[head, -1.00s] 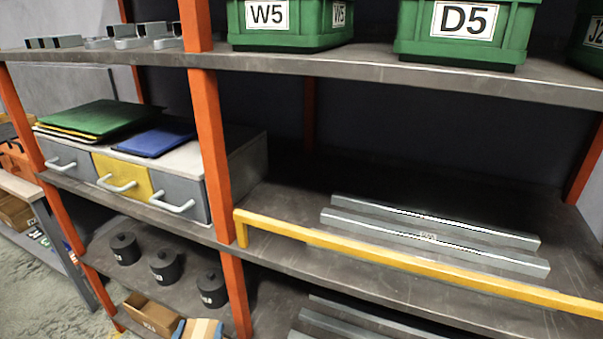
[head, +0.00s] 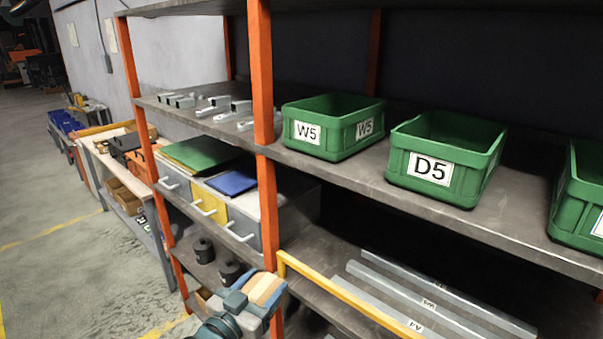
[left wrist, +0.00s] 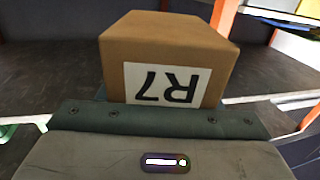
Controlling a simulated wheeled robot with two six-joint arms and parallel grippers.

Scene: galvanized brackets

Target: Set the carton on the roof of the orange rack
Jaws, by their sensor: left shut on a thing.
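The carton (head: 265,288) shows in the head view as a small tan box at the lower middle, in front of an orange upright. In the left wrist view the carton (left wrist: 170,50) is a brown box with a white label reading R7, upside down. My left gripper (head: 254,292) is shut on it and holds it outside the rack, low at its front. The orange rack (head: 263,75) has orange uprights and grey shelves. Its roof (head: 185,8) shows only as a grey edge at the top of the head view. My right gripper is not in view.
Green bins (head: 430,195) and metal brackets (head: 225,108) stand on the upper shelf. Below are a drawer unit (head: 240,225), black cylinders (head: 203,250) and metal bars (head: 400,310) behind a yellow rail (head: 345,295). Open floor (head: 60,280) lies at left.

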